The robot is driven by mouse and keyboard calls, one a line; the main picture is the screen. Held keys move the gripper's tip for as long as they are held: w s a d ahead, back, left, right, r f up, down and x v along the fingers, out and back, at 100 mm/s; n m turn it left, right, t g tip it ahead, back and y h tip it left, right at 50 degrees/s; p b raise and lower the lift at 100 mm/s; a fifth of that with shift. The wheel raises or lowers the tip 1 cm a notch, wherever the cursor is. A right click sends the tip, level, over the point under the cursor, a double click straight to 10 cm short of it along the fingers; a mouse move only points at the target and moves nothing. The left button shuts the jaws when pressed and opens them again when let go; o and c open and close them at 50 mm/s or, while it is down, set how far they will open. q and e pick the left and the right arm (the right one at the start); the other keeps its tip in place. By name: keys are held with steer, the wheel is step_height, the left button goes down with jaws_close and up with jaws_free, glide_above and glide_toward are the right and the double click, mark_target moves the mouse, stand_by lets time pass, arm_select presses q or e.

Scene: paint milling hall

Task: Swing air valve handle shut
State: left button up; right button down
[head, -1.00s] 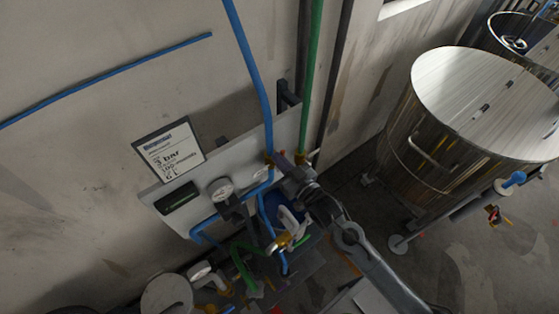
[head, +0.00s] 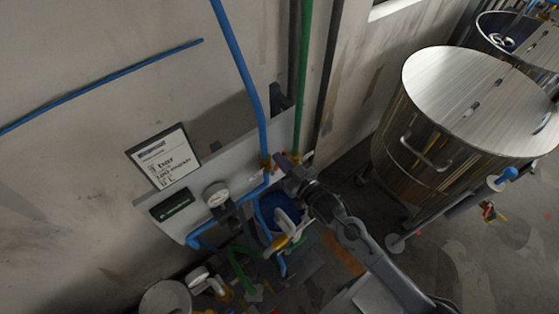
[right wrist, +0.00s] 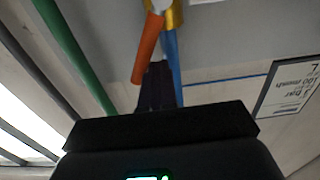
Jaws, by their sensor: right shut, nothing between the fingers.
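The air valve is a brass body (right wrist: 176,14) on the blue pipe (right wrist: 171,60) in the right wrist view. Its orange lever handle (right wrist: 147,48) hangs down and slightly left from it. My right gripper (right wrist: 157,68) is shut and empty, its dark fingertips just beside the handle's lower end; I cannot tell whether they touch it. In the head view the brass valve (head: 265,163) sits on the blue pipe at the panel's upper right, and my right gripper (head: 280,158) is just right of it. The handle is mostly hidden there. My left gripper is not in view.
A green pipe (head: 302,75) runs beside the blue one. A steel vessel (head: 425,140) stands right, with pipework below the panel.

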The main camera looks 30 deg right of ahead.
steer(key=shift+w+d+f, duration=0.1)
steer(key=shift+w+d, duration=0.05)
steer(key=shift+d, duration=0.45)
steer(key=shift+d+f, duration=0.1)
steer(key=shift+w+d+f, duration=0.15)
steer(key=shift+d+f, duration=0.15)
steer(key=shift+d, duration=0.3)
